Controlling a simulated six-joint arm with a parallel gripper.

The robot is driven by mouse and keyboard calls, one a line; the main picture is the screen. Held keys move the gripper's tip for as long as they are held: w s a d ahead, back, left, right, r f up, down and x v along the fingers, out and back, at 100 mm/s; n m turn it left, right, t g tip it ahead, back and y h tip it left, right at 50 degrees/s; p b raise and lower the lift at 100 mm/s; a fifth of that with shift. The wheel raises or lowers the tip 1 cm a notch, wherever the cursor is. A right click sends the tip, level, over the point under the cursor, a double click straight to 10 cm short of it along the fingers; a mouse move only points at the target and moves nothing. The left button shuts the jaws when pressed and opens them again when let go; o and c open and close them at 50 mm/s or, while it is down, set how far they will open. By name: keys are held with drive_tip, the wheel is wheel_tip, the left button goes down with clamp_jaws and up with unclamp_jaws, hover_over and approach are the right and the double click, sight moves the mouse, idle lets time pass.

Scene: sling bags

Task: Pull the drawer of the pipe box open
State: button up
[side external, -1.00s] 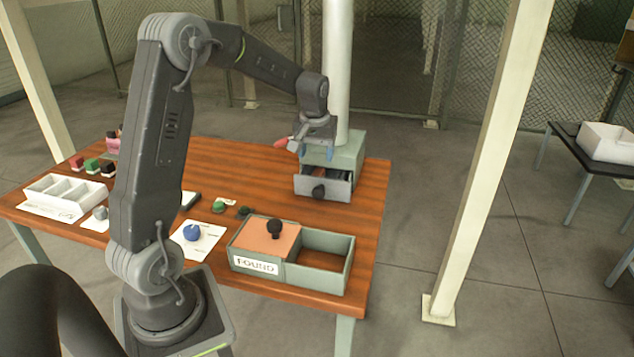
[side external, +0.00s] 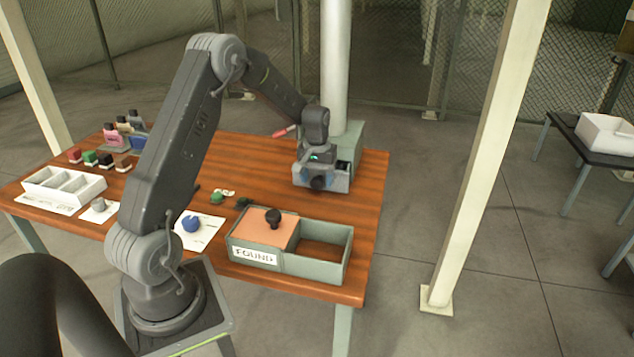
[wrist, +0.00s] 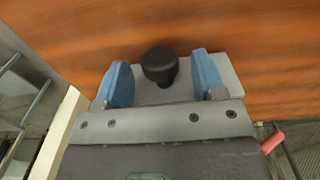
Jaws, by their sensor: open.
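The pipe box (side external: 353,135) is a grey-green box at the far right of the table, with a thick white pipe (side external: 334,70) rising from it. Its grey drawer (side external: 340,184) stands partly out, with a dark gap behind the front. My gripper (side external: 318,182) is at the drawer front and hides much of it. In the wrist view, the black round knob (wrist: 159,63) sits between the two blue fingers of my gripper (wrist: 163,78). The fingers are open, with a gap on each side of the knob. The grey drawer front (wrist: 150,92) shows behind them.
A FOUND box (side external: 255,256) with an orange, black-knobbed lid (side external: 262,230) and an open compartment stands at the table's front right. A white tray (side external: 62,187), small blocks and bottles are at left. A red-tipped item (side external: 284,132) sticks out beside the pipe box.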

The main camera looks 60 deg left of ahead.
drive_tip(key=shift+f, duration=0.85)
drive_tip(key=shift+c, duration=0.2)
